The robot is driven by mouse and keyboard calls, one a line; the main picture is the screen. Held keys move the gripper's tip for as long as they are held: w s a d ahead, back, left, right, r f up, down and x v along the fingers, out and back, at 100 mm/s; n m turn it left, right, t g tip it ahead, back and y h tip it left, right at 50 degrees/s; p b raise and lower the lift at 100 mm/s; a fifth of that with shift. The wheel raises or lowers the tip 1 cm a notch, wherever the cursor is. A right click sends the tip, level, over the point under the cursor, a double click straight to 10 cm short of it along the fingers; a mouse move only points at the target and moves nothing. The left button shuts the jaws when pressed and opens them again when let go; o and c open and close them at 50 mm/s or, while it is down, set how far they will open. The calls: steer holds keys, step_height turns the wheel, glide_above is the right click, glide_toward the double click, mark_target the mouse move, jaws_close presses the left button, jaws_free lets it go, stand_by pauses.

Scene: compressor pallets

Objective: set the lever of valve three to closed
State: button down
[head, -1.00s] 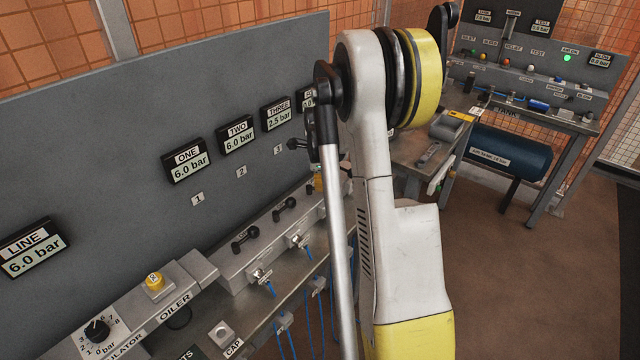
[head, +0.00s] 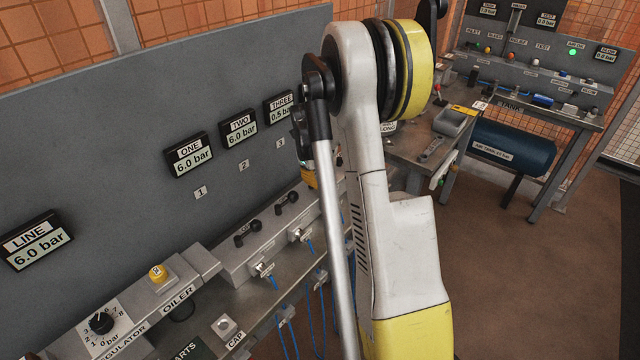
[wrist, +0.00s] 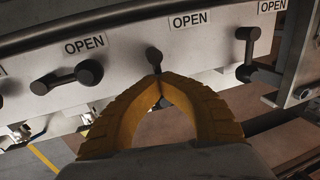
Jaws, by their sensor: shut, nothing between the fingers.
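Several black valve levers stand on a pale manifold in the wrist view. The middle lever (wrist: 153,56) shows only its knob and a short stem, directly behind my gripper (wrist: 160,82). The fingertips meet at that stem and look close to or touching it; its pivot is hidden. My yellow fingers are together, holding nothing. The left lever (wrist: 65,79) lies nearly sideways along the manifold. The gauge marked THREE (head: 280,106) reads 0.5 bar in the head view. My arm hides valve three there; levers (head: 247,233) and (head: 287,202) below plates 1 and 2 show.
Another lever (wrist: 247,52) points upward at the right in the wrist view, with a bracket (wrist: 301,70) beside it. OPEN labels (wrist: 85,45) sit above the levers. Gauges ONE (head: 189,155) and TWO (head: 239,129) read 6.0 bar. Blue hoses (head: 322,309) hang below the manifold.

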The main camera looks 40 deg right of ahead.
steer(key=shift+s+d+f, duration=0.1)
steer(key=shift+s, duration=0.25)
steer(key=c, duration=1.5)
jaws_free()
steer(key=shift+c, duration=0.2)
steer(key=shift+s+d, duration=0.1)
steer(key=shift+s, duration=0.05)
steer(key=shift+r, duration=0.2)
step_height(320, 180, up, 12)
steer(key=a, duration=0.2)
steer(key=shift+a+f, duration=0.15)
steer(key=shift+f, duration=0.05)
steer(key=shift+s, duration=0.1)
